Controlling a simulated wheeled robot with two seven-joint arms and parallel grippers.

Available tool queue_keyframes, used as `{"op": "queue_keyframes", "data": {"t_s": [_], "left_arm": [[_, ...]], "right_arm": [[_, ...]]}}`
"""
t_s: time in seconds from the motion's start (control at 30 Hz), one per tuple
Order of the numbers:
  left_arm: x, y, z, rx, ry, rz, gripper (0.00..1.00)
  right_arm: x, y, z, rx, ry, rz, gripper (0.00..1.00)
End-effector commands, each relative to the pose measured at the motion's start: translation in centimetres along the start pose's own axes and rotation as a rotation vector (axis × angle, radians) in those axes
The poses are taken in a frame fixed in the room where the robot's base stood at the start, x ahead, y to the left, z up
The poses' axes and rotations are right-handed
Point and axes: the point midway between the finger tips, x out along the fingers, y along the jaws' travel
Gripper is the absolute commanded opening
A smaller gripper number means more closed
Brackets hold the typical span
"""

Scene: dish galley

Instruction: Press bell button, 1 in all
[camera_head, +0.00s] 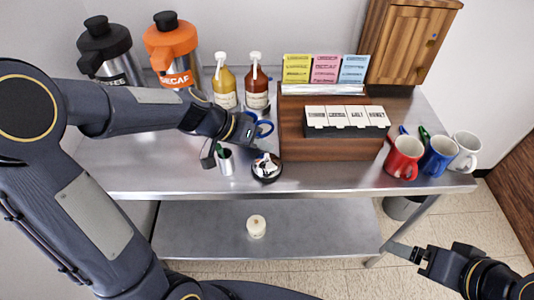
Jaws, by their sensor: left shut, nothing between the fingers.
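The bell (267,172), a small round dome with a dark base, stands near the front edge of the steel counter. My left gripper (264,156) is shut and empty, and reaches in from the left with its fingertips right over the bell. They partly hide the top and the button; I cannot tell whether they touch it. My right gripper (403,250) is low at the right, beyond the counter's front edge and far from the bell. Its jaw opening cannot be made out.
A metal cup (225,163) with a green pen stands close left of the bell. Blue rings (262,128) show behind my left gripper. A wooden tray (300,146) is right of the bell, then mugs (404,158). Syrup bottles (257,90) and jugs (174,50) stand behind.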

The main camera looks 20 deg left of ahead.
Motion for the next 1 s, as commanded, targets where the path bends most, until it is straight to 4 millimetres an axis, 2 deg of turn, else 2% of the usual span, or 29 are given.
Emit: {"op": "queue_keyframes", "data": {"t_s": [0.43, 0.8, 1.0], "left_arm": [[0.0, 0.0, 0.0, 0.0, 0.0, 0.0, 0.0], [0.7, -0.5, 0.5, 0.001, 0.0, 0.001, 0.0], [0.6, -0.4, 0.4, 0.0, 0.0, 0.0, 0.0]], "right_arm": [[0.0, 0.0, 0.0, 0.0, 0.0, 0.0, 0.92], [1.2, 0.6, 0.6, 0.0, 0.0, 0.0, 0.92], [1.1, 0.5, 0.6, 0.0, 0.0, 0.0, 0.92]]}}
